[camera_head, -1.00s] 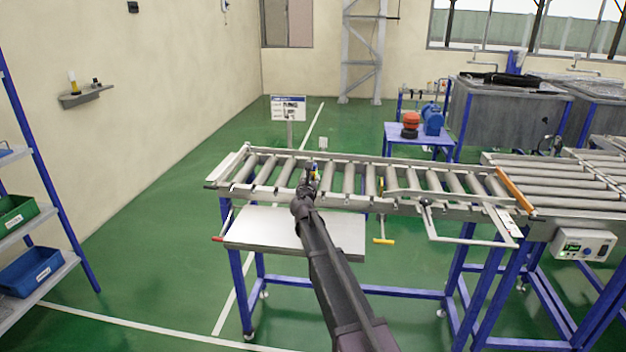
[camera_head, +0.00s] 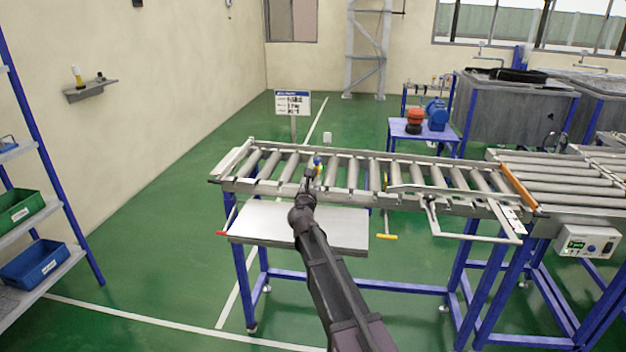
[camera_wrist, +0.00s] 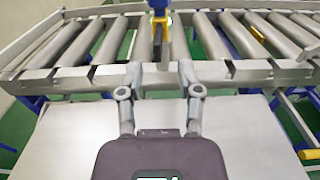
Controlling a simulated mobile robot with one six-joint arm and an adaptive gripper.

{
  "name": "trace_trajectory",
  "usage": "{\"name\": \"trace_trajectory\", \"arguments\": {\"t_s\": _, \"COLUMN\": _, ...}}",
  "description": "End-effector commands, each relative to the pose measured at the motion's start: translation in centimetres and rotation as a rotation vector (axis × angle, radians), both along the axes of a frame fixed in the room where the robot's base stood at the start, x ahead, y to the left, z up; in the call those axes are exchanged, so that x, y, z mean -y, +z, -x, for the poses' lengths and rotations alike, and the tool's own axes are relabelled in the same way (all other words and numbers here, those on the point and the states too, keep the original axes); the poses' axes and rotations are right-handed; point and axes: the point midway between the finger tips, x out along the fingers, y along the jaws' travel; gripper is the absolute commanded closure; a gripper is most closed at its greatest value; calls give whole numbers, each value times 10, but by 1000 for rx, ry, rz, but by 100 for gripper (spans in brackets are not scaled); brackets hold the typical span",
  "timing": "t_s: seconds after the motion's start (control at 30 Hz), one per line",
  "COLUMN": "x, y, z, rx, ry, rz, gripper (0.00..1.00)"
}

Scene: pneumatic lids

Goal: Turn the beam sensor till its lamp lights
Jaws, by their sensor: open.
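A small blue part (camera_head: 317,161), which looks like the beam sensor, stands at the far rail of the roller conveyor. My gripper (camera_wrist: 158,72) is open and empty. Its fingers are above the near rail, short of the blue part and lined up with it left to right. In the head view my gripper (camera_head: 311,176) hides part of that spot. I cannot tell whether a lamp is lit.
The roller conveyor (camera_head: 270,190) runs across the middle, with a grey shelf plate (camera_head: 340,222) in front. A white bar frame (camera_head: 470,232) juts from its right part. A control box (camera_head: 588,241) hangs at right. A sign (camera_head: 293,104) stands behind the conveyor.

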Motion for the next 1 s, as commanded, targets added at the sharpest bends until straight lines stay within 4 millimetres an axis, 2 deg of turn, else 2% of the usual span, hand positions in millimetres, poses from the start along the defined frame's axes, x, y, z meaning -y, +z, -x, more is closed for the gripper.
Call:
{"name": "trace_trajectory", "arguments": {"t_s": 0.03, "x": -1, "y": 0, "z": 11, "rx": 0, "ry": 1, "rz": 0, "gripper": 54}}
{"name": "trace_trajectory", "arguments": {"t_s": 0.1, "x": -3, "y": 0, "z": 20, "rx": 0, "ry": 2, "rz": 0, "gripper": 54}}
{"name": "trace_trajectory", "arguments": {"t_s": 0.3, "x": -6, "y": 0, "z": 36, "rx": 0, "ry": 0, "rz": 0, "gripper": 54}}
{"name": "trace_trajectory", "arguments": {"t_s": 0.7, "x": -7, "y": 0, "z": 39, "rx": 0, "ry": 0, "rz": 0, "gripper": 54}}
{"name": "trace_trajectory", "arguments": {"t_s": 0.8, "x": -6, "y": 0, "z": 39, "rx": 0, "ry": -2, "rz": -5, "gripper": 84}}
{"name": "trace_trajectory", "arguments": {"t_s": 0.87, "x": -4, "y": 0, "z": 40, "rx": -1, "ry": -9, "rz": -19, "gripper": 100}}
{"name": "trace_trajectory", "arguments": {"t_s": 1.0, "x": 11, "y": -3, "z": 47, "rx": -5, "ry": -52, "rz": -109, "gripper": 100}}
